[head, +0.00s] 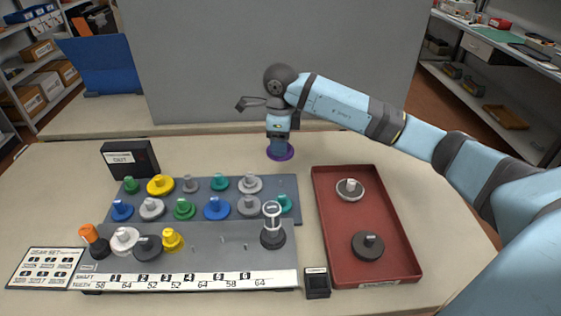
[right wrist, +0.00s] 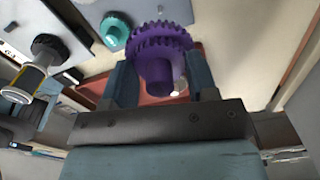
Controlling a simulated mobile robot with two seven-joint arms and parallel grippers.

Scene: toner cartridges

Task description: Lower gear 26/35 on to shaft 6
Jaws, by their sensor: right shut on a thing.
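My right gripper (head: 280,138) is shut on a purple gear (head: 280,152). It holds the gear behind the gear stand, left of the red tray's far end. In the right wrist view the purple gear (right wrist: 160,68) sits between the two fingers of the gripper (right wrist: 160,82), with toothed rims and a narrower hub; no number is readable on it. A thin bare peg, which looks like shaft 6 (head: 245,246), stands on the grey front plate behind the number strip. The purple gear is well apart from it. My left gripper is not in view.
A dark gear with a tall pale post (head: 272,226) stands right of the bare pegs. An orange knob (head: 92,236) and several gears fill the plate's left. More gears stand on the rear rack (head: 295,183). The red tray (head: 318,208) holds two gears. A black box (head: 130,158) stands behind.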

